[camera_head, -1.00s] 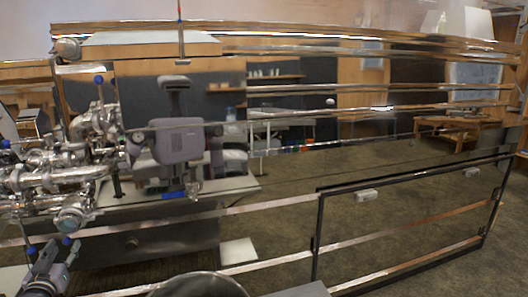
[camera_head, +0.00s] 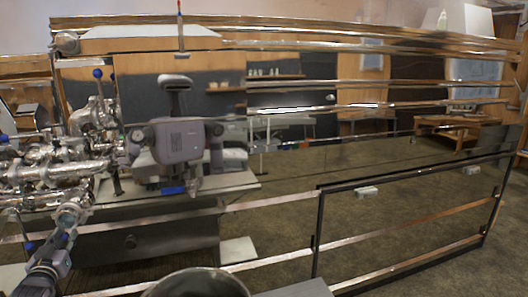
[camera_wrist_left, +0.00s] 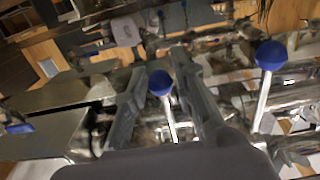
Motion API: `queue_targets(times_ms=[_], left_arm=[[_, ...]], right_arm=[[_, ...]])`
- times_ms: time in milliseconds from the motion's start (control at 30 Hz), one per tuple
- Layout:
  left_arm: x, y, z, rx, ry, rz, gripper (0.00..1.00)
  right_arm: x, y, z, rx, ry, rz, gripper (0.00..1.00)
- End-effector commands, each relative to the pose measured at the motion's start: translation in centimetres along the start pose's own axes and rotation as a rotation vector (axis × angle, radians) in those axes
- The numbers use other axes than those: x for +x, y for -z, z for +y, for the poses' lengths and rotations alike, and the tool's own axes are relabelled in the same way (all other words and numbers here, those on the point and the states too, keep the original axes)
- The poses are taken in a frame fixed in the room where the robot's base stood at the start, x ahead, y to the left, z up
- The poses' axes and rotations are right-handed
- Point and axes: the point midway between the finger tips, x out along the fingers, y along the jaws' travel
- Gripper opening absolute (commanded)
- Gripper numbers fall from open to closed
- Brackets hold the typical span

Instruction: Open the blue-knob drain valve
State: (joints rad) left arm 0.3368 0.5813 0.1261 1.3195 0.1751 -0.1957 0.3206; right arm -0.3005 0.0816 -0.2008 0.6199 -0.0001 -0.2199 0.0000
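My left gripper (camera_head: 72,212) reaches up from the lower left in the head view, close to the valves and steel pipes (camera_head: 50,175). In the left wrist view, the two dark fingers (camera_wrist_left: 158,82) are spread apart. A round blue knob (camera_wrist_left: 160,83) on a metal stem appears between them; I cannot tell whether they touch it. A second blue knob (camera_wrist_left: 271,55) on a slanted lever stands to the right, outside the fingers. In the head view, blue knobs show at the upper pipes (camera_head: 97,73) and at the left edge (camera_head: 4,138). My right gripper is not in view.
The polished steel evaporator side (camera_head: 400,150) fills the middle and right and mirrors the room and my own body. A dark-framed panel (camera_head: 318,235) is at the lower right. A round metal vessel (camera_head: 195,284) stands at the bottom. Pipes crowd the left side.

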Motion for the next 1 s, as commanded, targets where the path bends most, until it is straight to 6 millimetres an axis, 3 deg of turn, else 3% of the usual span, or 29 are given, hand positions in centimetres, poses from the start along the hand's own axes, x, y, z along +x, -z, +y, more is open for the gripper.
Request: queue_targets(times_ms=[233,700,1000], left_arm=[[0.0,0.0,0.0,0.000,0.000,0.000,0.07],[-2.0,0.4,0.1,0.000,-0.001,-0.001,0.07],[-2.1,0.3,0.0,0.000,0.000,0.001,0.07]], right_arm=[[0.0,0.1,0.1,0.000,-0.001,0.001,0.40],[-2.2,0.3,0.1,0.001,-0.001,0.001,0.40],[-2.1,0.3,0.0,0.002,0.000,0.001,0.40]])
